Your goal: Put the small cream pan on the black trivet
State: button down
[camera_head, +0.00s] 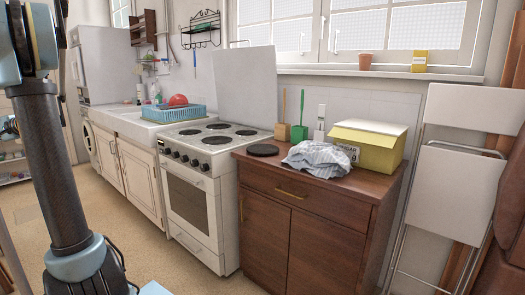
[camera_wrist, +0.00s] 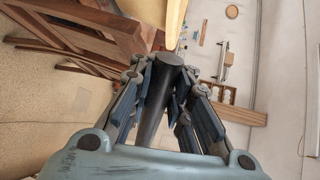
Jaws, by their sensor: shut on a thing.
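The black trivet (camera_head: 262,150) is a flat round disc. It lies bare on the left part of the brown dresser top (camera_head: 318,180), beside a crumpled grey cloth. My gripper (camera_wrist: 163,84) shows in the wrist view, its fingers closed around a dark round rod (camera_wrist: 158,98) with a flat end. The rod could be a pan handle, but I cannot tell. My gripper is out of the head view; only my arm shows at the left, well away from the trivet.
The grey cloth (camera_head: 318,157) and a yellow box (camera_head: 369,143) stand right of the trivet. Two small brushes in holders (camera_head: 282,132) and a white bottle (camera_head: 320,127) are behind. The white stove (camera_head: 200,185) adjoins the dresser at left. The floor in front is clear.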

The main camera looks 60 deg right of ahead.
aim_at(253, 153)
jog(key=z, duration=0.1)
jog(key=k, duration=1)
jog(key=z, duration=1.4)
